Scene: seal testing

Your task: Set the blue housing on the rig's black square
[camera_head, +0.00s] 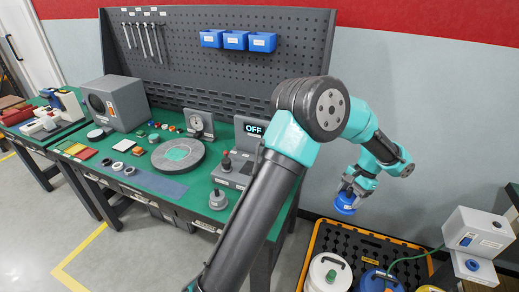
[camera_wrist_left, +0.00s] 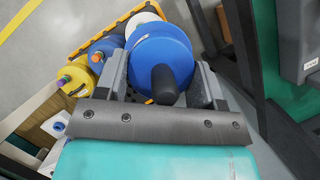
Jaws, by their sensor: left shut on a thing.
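The blue housing (camera_head: 346,204) hangs in the air above the right side of the floor, over the crate area. My left gripper (camera_head: 350,193) is shut on it. In the left wrist view the blue housing (camera_wrist_left: 157,50) is a round blue body with a black knob, held between the fingers of the gripper (camera_wrist_left: 160,86). The grey rig with an "OFF" display (camera_head: 253,129) stands at the right end of the green bench, away from the gripper. My arm crosses in front of part of it, and I cannot clearly make out its black square. The right gripper is not in view.
A black crate with a yellow rim (camera_head: 321,237) holds a white pot (camera_head: 327,274) and a blue pot (camera_head: 375,283). A white box (camera_head: 478,231) stands at the right. The green bench (camera_head: 150,180) carries a round grey disc (camera_head: 178,146) and small parts before a pegboard (camera_head: 190,50).

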